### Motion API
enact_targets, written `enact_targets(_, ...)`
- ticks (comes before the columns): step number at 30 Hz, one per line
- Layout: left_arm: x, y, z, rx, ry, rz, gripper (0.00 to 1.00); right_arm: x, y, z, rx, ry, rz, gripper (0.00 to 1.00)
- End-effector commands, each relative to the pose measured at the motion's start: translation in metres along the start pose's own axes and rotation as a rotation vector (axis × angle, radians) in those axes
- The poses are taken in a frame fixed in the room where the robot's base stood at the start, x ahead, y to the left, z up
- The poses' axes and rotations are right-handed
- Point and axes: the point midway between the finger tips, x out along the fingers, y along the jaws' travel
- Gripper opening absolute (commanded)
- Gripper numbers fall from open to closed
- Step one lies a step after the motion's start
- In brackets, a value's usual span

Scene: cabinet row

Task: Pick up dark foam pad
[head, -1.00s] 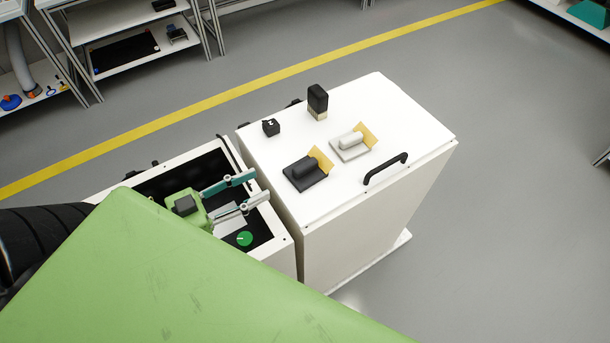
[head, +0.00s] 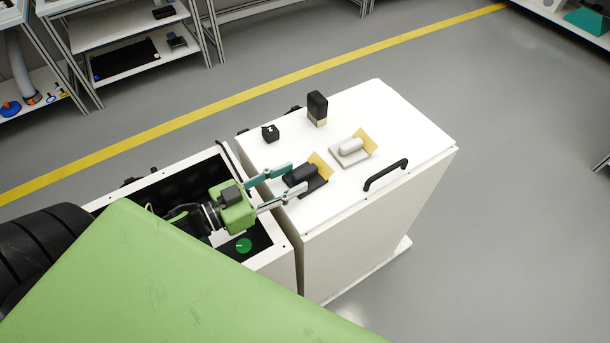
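The dark foam pad (head: 314,187) lies on the white cabinet top (head: 400,130), near its left front edge. It has a dark raised grip on a flat dark base, with a tan piece at its far right side. My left gripper (head: 291,178) is open, with one finger on each side of the pad's near left end. I cannot tell whether the fingers touch it. My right gripper is not in view.
A similar light pad (head: 351,149) lies just behind and right. A black-topped block (head: 317,107) and a small black cube (head: 270,133) stand farther back. A black handle (head: 385,175) is at the right front. An open bin (head: 270,258) with a green disc adjoins the cabinet.

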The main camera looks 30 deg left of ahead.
Motion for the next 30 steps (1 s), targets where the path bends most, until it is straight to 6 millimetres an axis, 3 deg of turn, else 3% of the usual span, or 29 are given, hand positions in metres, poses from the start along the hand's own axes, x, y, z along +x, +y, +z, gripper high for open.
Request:
enact_targets(9, 0.039, 0.003, -0.003, 0.0, 0.003, 0.0, 0.37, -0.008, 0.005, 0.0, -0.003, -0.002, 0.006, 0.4)
enact_targets(18, 0.043, 0.004, -0.002, -0.001, 0.001, 0.001, 0.37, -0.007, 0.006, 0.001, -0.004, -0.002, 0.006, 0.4)
enact_targets(19, 0.043, 0.004, -0.002, -0.001, 0.001, 0.001, 0.34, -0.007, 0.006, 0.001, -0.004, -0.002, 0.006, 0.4)
enact_targets(23, 0.043, 0.004, -0.002, -0.001, 0.002, 0.001, 0.01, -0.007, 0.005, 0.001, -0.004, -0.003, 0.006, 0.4)
enact_targets(30, 0.043, 0.004, -0.002, -0.001, 0.002, 0.001, 0.0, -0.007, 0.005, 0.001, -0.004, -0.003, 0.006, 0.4)
